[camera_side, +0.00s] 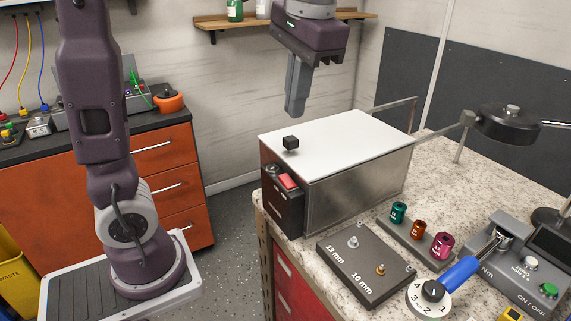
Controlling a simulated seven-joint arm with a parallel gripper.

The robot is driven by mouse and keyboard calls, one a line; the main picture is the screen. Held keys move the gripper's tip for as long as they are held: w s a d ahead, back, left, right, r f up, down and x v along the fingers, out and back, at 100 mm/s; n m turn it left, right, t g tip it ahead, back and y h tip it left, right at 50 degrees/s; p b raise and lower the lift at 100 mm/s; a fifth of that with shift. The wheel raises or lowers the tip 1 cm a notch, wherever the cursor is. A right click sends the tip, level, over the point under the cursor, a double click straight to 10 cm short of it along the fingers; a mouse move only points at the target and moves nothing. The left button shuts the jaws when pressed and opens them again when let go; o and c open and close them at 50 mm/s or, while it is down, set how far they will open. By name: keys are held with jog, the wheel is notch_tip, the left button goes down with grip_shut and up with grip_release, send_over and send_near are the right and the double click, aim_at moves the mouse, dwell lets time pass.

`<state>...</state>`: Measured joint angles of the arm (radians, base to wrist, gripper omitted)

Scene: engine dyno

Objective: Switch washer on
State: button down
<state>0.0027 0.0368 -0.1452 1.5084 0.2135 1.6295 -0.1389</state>
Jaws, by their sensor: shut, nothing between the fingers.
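The washer is most likely the metal box (360,187) with a white lid (340,136) on the speckled counter. A small black knob (291,143) stands on its lid near the front left. A dark control panel (282,209) is on its left end, with a red rocker switch (288,181) and a small dark round part (272,171) at its top. I cannot tell the switch's position. My gripper (294,108) is shut and empty, pointing down above the lid's back left part, apart from the box.
A block marked 13 mm and 10 mm (350,278), colored sockets (418,230), a blue-handled tool (461,272) and a grey device with ON / OFF buttons (520,262) occupy the counter's right. A black lamp (508,122) overhangs it. A wall shelf (225,22) is behind my gripper.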

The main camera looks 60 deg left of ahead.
aim_at(284, 177)
jog(key=x, duration=1.4)
